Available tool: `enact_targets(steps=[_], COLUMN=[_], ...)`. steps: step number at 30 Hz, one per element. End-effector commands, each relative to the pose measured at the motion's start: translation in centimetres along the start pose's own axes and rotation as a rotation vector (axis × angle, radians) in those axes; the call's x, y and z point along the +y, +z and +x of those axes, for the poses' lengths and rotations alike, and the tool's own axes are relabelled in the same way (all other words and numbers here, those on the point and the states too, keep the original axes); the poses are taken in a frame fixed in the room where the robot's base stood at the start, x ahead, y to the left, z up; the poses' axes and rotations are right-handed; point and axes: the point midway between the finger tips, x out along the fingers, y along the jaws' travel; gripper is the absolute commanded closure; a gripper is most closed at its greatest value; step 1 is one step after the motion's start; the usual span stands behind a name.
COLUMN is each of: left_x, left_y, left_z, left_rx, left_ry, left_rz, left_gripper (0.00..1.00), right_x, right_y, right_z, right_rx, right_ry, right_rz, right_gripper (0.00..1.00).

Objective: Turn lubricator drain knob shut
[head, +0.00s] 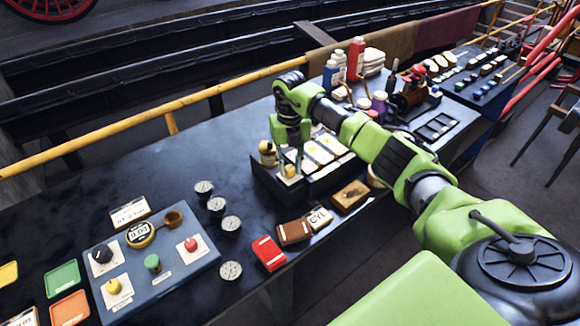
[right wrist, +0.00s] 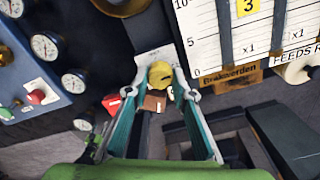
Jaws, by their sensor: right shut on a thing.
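The yellow drain knob (right wrist: 160,73) sits between the two fingertips of my right gripper (right wrist: 165,88) in the right wrist view. The gripper is shut on it, one finger on each side. In the head view the right gripper (head: 289,166) points down at the near left end of the black lubricator (head: 268,188), which carries several white label strips. The knob shows there only as a small pale yellow spot (head: 290,171) between the fingers. Which way the knob is turned cannot be told. My left gripper is not in view.
A brass-topped fitting (head: 267,148) stands close beside the right gripper. A blue control panel (head: 185,275), several gauges (head: 231,225), a red box (head: 268,253) and a brown box (head: 294,231) are on the dark bench. Bottles (head: 355,58) stand behind my right arm.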

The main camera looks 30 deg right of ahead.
Motion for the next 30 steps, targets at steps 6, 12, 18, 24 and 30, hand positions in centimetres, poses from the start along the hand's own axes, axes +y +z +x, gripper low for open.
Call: enact_targets(steps=[6,12,18,24,30], left_x=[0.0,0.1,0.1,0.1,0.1], left_y=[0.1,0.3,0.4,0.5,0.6], left_z=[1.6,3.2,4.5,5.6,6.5], left_rx=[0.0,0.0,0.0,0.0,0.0], left_ry=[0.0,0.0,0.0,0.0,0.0], left_rz=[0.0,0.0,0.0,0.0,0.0], left_gripper=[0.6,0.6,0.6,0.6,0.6], right_x=[-0.1,-0.1,-0.2,-0.2,-0.2], right_y=[0.1,0.1,0.1,0.1,0.2], right_z=[0.2,0.3,0.2,0.2,0.1], right_rx=[-0.002,-0.002,-0.002,-0.002,-0.002], right_ry=[-0.001,-0.002,-0.002,-0.001,-0.002], right_rz=[-0.137,-0.319,-0.51,-0.7,-0.889], right_gripper=[0.98,0.98,0.98,0.98,0.98])
